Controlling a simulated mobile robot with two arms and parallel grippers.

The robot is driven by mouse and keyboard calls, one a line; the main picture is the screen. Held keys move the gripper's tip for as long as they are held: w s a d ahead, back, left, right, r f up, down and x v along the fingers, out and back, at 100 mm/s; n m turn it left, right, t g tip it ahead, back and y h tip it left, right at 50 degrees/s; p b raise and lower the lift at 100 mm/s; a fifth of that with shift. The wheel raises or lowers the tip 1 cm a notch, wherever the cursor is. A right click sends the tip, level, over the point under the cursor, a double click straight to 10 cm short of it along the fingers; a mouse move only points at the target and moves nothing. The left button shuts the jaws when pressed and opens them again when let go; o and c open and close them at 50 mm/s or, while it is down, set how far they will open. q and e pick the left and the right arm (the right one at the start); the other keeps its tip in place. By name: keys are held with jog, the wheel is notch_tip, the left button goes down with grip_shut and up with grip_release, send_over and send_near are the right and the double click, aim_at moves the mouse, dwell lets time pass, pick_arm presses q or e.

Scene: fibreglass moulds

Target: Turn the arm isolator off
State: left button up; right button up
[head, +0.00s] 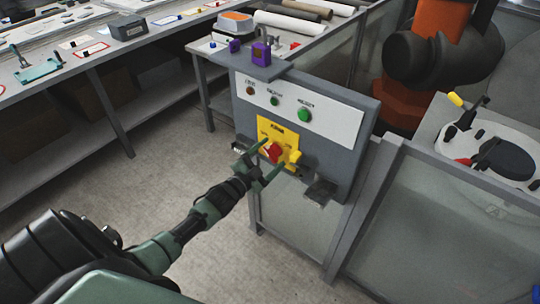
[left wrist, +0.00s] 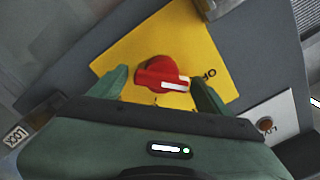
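The arm isolator is a red rotary knob (head: 273,152) on a yellow plate (head: 276,131), mounted on a grey control panel. In the left wrist view the red knob (left wrist: 155,73) has a white pointer mark towards the right of the picture. The word OFF is printed on the yellow plate (left wrist: 140,45) just beyond that end. My left gripper (head: 271,158) is at the plate with its fingers apart, one on each side of the knob. Gaps show between both fingers and the knob in the left wrist view (left wrist: 160,88). My right gripper is not in view.
The grey panel (head: 350,155) carries indicator lamps above the plate and a dark bracket (head: 319,190) below right. Fence panels (head: 440,215) run right, with an orange robot (head: 440,18) behind. A workbench (head: 60,80) stands left; the floor is clear.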

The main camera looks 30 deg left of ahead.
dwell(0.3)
pick_arm(q)
jog(key=s, duration=0.7)
jog(key=shift+s+a+b, duration=0.3)
jog(key=shift+s+a, duration=0.05)
jog(key=shift+s, duration=0.05)
